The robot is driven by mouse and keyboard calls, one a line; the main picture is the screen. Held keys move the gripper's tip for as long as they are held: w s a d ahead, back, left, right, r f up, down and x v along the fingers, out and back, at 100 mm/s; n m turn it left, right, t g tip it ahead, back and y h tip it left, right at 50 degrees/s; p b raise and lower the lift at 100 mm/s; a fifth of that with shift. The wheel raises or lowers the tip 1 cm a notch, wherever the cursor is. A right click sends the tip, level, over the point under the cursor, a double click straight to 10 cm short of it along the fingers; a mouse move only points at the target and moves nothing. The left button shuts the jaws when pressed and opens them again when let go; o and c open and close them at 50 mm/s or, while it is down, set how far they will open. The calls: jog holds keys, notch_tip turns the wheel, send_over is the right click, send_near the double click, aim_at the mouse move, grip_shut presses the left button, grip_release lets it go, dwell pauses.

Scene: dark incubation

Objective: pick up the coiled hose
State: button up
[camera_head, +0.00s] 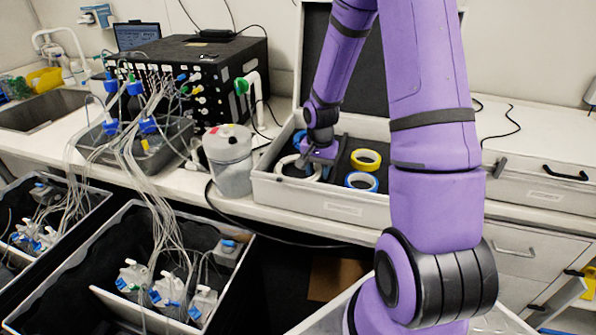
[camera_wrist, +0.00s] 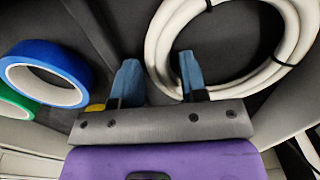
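The coiled hose (camera_wrist: 165,45) is a white ring bound with dark ties. It fills the upper right of the wrist view and lies on the dark floor of a case. It also shows in the head view (camera_head: 286,171) at the left end of the case, partly hidden by my wrist. My gripper (camera_wrist: 158,78) is over the case with its two blue-grey fingers apart. The right finger overlaps the hose's lower edge in the wrist view, and the left finger is outside the ring. I cannot tell whether a finger touches the hose.
A clear jar (camera_head: 229,165) stands left of the case. A black box with cables (camera_head: 200,60) is behind.

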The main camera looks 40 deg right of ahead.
jog(key=shift+f, duration=0.25)
grip_shut()
